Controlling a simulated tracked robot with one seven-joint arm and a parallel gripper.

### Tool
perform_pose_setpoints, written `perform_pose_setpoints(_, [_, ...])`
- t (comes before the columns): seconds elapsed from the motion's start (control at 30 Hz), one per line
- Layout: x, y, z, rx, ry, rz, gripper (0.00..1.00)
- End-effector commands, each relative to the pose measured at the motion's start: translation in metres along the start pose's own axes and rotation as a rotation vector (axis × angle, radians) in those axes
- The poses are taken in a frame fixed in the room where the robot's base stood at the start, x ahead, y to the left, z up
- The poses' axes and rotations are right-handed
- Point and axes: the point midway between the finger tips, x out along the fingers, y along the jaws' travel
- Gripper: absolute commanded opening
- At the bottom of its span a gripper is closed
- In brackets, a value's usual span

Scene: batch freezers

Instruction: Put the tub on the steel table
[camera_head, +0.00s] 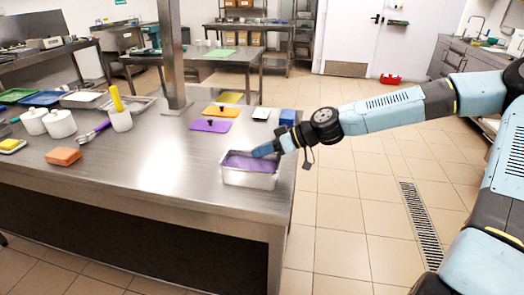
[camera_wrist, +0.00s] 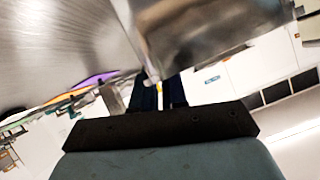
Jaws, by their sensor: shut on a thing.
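The tub (camera_head: 248,179) is a steel rectangular pan with purple contents. It is at the right front corner of the steel table (camera_head: 150,175), upright, over the tabletop; I cannot tell whether its base touches the table. My gripper (camera_head: 266,150) reaches in from the right and is shut on the tub's far right rim. In the wrist view the tub's shiny metal side (camera_wrist: 205,32) fills the upper middle. The fingers (camera_wrist: 158,92) meet its edge there. The fingertips are partly hidden by the tub.
Purple (camera_head: 210,126) and orange (camera_head: 221,111) lidded pieces and a blue block (camera_head: 287,117) lie behind the tub. A steel post (camera_head: 172,60) rises from the table. White pots (camera_head: 60,123) and an orange sponge (camera_head: 63,156) are at left. The front middle is bare.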

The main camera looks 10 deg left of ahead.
Motion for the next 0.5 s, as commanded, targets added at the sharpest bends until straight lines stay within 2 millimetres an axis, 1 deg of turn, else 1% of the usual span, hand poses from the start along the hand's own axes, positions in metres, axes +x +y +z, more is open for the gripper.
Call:
perform_pose_setpoints(0.03, [-0.0001,-0.0001,0.0002,0.0,0.0,0.0,0.15])
perform_pose_setpoints(0.27, [-0.0002,0.0,0.0,0.0,0.0,0.0,0.37])
perform_pose_setpoints(0.5, [-0.0006,0.0001,-0.0002,0.0,0.0,0.001,0.38])
